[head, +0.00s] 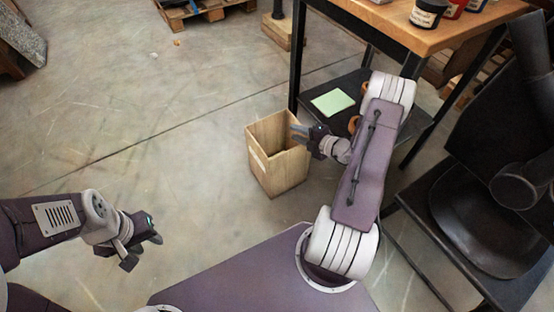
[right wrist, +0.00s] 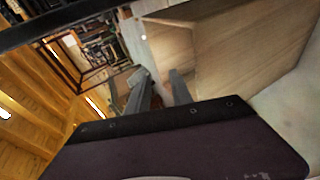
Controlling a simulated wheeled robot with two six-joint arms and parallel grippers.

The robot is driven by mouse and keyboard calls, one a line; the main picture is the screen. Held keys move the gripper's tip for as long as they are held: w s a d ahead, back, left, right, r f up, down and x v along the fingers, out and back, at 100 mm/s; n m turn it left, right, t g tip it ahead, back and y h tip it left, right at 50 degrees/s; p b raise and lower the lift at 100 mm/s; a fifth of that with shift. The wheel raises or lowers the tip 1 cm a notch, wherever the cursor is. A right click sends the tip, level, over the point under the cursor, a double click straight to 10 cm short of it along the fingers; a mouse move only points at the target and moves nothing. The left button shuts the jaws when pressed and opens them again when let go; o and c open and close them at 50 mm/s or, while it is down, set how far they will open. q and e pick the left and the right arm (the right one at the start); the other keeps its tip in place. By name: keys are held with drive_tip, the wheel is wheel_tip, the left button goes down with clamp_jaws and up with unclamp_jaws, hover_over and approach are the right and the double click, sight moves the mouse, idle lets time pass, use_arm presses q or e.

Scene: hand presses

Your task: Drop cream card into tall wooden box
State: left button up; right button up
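The tall wooden box (head: 279,174) stands open-topped on the floor in the middle of the head view. It fills much of the right wrist view (right wrist: 235,45) as pale wooden panels. My right gripper (head: 298,133) is at the box's right rim, its fingers pointing left over the opening. In the right wrist view its fingers (right wrist: 160,88) are apart, with no card seen between them. My left gripper (head: 145,252) is open and empty, low at the left, away from the box. I see no cream card; the box's floor is hidden.
A wooden-topped table (head: 400,28) with several jars stands at the upper right. A pale green sheet (head: 332,102) lies on its dark lower shelf (head: 352,88). A black chair (head: 485,215) is at the right. The floor left of the box is clear.

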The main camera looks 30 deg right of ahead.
drive_tip(key=s+a+r+n+y+p, duration=0.1)
drive_tip(key=a+r+p, duration=0.2)
drive_tip(key=r+p, duration=0.7)
drive_tip(key=s+a+r+n+g+y+p, duration=0.1)
drive_tip(key=a+r+p, duration=0.2)
drive_tip(key=r+p, duration=0.7)
drive_tip(key=s+a+r+n+g+y+p, duration=0.1)
drive_tip(key=s+a+r+p, duration=0.1)
drive_tip(key=r+p, duration=0.9)
drive_tip(key=shift+a+r+n+y, duration=0.3)
drive_tip(key=shift+a+r+y, duration=0.1)
drive_tip(key=shift+r, duration=0.45)
drive_tip(key=shift+w, duration=0.1)
